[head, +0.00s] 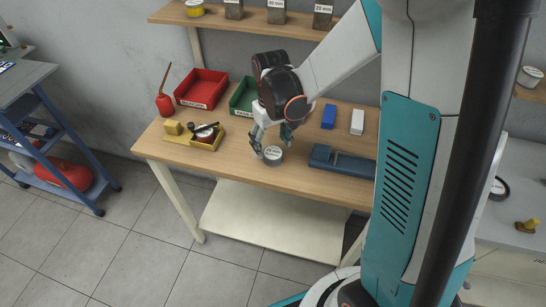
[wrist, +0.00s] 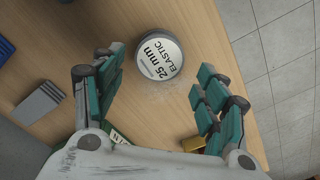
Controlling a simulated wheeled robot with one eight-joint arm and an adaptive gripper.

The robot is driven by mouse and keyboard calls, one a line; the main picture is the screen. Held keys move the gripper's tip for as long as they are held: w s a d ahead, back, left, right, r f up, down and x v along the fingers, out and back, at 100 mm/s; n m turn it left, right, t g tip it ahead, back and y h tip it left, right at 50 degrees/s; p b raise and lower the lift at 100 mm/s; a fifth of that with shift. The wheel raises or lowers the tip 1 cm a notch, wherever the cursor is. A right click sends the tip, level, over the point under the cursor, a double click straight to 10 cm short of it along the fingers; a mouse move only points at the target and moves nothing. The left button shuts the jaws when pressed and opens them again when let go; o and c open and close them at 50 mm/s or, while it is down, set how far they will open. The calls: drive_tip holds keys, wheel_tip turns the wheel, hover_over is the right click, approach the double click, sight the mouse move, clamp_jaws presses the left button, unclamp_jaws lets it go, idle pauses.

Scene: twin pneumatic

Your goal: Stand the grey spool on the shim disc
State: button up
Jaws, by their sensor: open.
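The grey spool (head: 272,155) stands on the wooden bench near its front edge. Its white top label reads "25 mm ELASTIC" in the wrist view (wrist: 160,57). My gripper (head: 273,143) is open and empty, just behind and above the spool in the head view. In the wrist view my gripper (wrist: 160,80) has its fingers spread wide, with the spool beyond and between the tips, and they look apart from it. I cannot make out the shim disc for certain in either view.
A yellow tray (head: 217,143) with a round item and a dark tool stands left on the bench (head: 240,172). Red (head: 203,88) and green (head: 241,97) bins are behind. A blue-grey block fixture (head: 340,162) lies right; blue (head: 329,116) and white (head: 357,121) blocks are beyond.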

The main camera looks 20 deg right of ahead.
sight(273, 153)
drive_tip(key=f, duration=0.1)
drive_tip(key=f+b, duration=0.1)
drive_tip(key=f, duration=0.2)
drive_tip(key=shift+s+d+f+b, duration=0.1)
drive_tip(key=shift+s+d+b, duration=0.05)
drive_tip(key=shift+s+b, duration=0.15)
drive_tip(key=c, duration=1.2)
drive_tip(key=shift+c, duration=0.2)
